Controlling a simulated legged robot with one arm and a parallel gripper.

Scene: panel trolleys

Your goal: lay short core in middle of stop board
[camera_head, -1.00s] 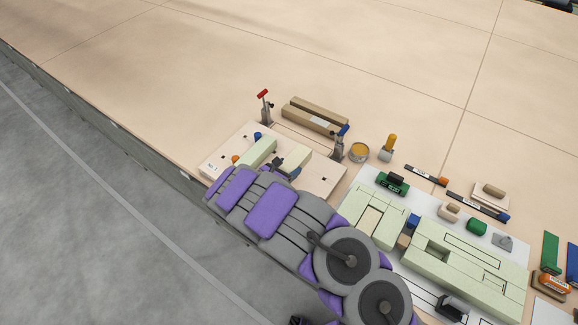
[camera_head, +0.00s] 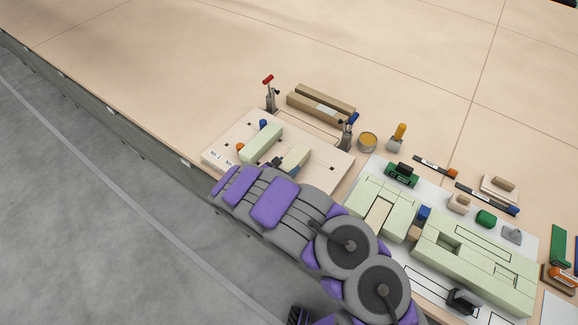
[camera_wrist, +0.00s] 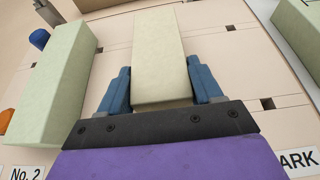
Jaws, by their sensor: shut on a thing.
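The stop board (camera_head: 228,145) is a pale wooden board with small dark square slots, at the left of the work area in the head view. My gripper (camera_wrist: 161,90) has blue fingers on both sides of a cream block, the short core (camera_wrist: 160,45), and is shut on it. The core (camera_head: 297,155) is over the right-middle part of the board; whether it touches the board is unclear. A longer pale green block (camera_head: 262,143) lies on the board to its left, apart from it, and also shows in the wrist view (camera_wrist: 55,95).
A red-handled clamp (camera_head: 270,95) and a blue-handled clamp (camera_head: 348,132) stand along the board's far edge. Brown bars (camera_head: 320,103) lie behind. Orange (camera_head: 240,147) and blue pegs (camera_head: 263,123) stand at the left. A pale green assembly (camera_head: 465,262) lies at the right.

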